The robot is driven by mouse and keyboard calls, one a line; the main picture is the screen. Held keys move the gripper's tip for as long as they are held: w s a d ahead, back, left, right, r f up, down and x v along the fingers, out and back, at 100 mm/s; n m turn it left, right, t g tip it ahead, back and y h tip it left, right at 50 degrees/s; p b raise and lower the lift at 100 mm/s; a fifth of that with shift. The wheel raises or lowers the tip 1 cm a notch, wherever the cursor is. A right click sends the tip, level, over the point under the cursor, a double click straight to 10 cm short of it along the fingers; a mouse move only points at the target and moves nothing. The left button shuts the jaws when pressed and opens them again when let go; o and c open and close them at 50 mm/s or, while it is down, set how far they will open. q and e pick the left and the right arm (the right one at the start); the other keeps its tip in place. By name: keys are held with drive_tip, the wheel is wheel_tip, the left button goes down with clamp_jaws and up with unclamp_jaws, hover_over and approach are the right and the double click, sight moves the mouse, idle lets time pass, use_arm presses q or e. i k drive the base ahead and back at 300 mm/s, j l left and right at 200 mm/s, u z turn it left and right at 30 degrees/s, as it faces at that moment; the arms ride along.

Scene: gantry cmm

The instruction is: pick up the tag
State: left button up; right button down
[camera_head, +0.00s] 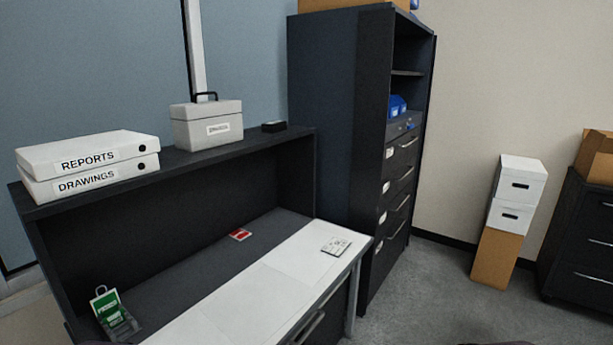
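A green tag (108,309) with white lettering and a loop at its top stands tilted on a small dark holder at the front left of the desk. A small red and white piece (240,235), possibly another tag, lies flat on the dark rear part of the desktop. A white card with small dark marks (336,246) lies on the white right part of the desktop. Neither of my grippers can be made out in the head view.
The desk (268,293) has a raised shelf (170,165) with white binders (88,165), a grey box (207,124) and a small black item (274,126). A tall dark cabinet (338,120) stands right of the desk. White boxes (515,195) stand farther right; the carpet between is clear.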

sight(113, 320)
drive_tip(key=u, duration=1.5)
drive_tip(key=i+l+u, duration=0.15)
drive_tip(key=u, duration=0.25)
drive_tip(key=i+l+u, duration=0.15)
drive_tip(key=u, duration=0.25)
drive_tip(key=l+u, duration=0.4)
drive_tip(key=i+l+u, duration=0.1)
drive_tip(key=l+u, duration=0.15)
drive_tip(key=u, duration=0.15)
